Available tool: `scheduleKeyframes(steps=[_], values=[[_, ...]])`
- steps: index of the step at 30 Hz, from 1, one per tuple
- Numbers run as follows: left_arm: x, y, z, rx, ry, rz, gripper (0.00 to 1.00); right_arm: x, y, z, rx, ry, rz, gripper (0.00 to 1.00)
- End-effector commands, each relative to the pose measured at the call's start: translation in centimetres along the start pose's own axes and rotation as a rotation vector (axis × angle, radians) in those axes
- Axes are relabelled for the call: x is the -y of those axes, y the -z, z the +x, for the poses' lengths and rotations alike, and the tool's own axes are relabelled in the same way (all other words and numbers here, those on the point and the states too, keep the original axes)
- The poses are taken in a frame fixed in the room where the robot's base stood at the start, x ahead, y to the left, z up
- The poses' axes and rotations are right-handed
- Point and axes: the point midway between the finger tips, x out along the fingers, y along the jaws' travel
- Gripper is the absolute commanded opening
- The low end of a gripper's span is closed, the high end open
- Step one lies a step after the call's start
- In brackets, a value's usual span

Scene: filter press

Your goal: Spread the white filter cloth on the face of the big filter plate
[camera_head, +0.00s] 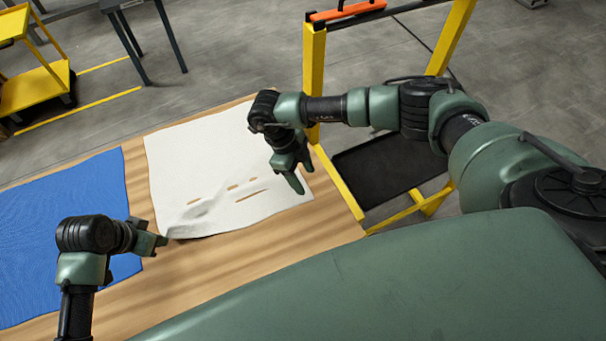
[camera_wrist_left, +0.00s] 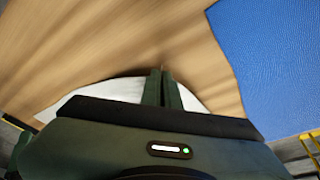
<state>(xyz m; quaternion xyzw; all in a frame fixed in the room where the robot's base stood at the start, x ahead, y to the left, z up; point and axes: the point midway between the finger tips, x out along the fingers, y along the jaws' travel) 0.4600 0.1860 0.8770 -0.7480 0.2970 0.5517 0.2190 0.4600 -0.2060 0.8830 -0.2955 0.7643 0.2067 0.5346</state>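The white filter cloth (camera_head: 195,165) lies on the wooden table, wrinkled toward its near left corner. Several brown, wood-coloured patches show in its near part. My left gripper (camera_head: 160,241) is at that near left corner. In the left wrist view its two fingers (camera_wrist_left: 162,88) are closed together at the cloth's edge, with white cloth (camera_wrist_left: 118,89) on both sides; they appear shut on it. My right gripper (camera_head: 298,184) points down over the cloth's right part, near its right corner. Its finger gap is not clear. I cannot make out a big filter plate.
A blue cloth (camera_head: 70,215) lies on the table (camera_head: 225,265) left of the white one. A yellow-framed cart (camera_head: 314,80) with a black lower shelf (camera_head: 385,160) stands right of the table. A yellow trolley (camera_head: 35,90) stands at the far left.

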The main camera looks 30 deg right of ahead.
Motion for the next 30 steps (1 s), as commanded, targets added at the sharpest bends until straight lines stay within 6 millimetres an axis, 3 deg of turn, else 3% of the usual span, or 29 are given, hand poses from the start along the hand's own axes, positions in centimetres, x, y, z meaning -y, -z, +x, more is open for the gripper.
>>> scheduleKeyframes(steps=[5,13,19,30], values=[[0.0,0.0,0.0,0.000,0.000,0.000,0.00,0.0,-0.2,-0.3,0.001,0.000,0.000,0.55],[0.0,0.0,0.0,0.000,0.000,0.000,0.00,0.0,-1.8,-5.3,0.001,0.001,-0.001,0.55],[0.0,0.0,0.0,0.000,0.000,0.000,0.00,-0.1,-1.7,-3.6,-0.002,-0.002,0.001,0.55],[0.0,0.0,0.0,0.000,0.000,0.000,0.00,-0.1,-1.6,1.8,-0.003,-0.001,0.001,0.55]])
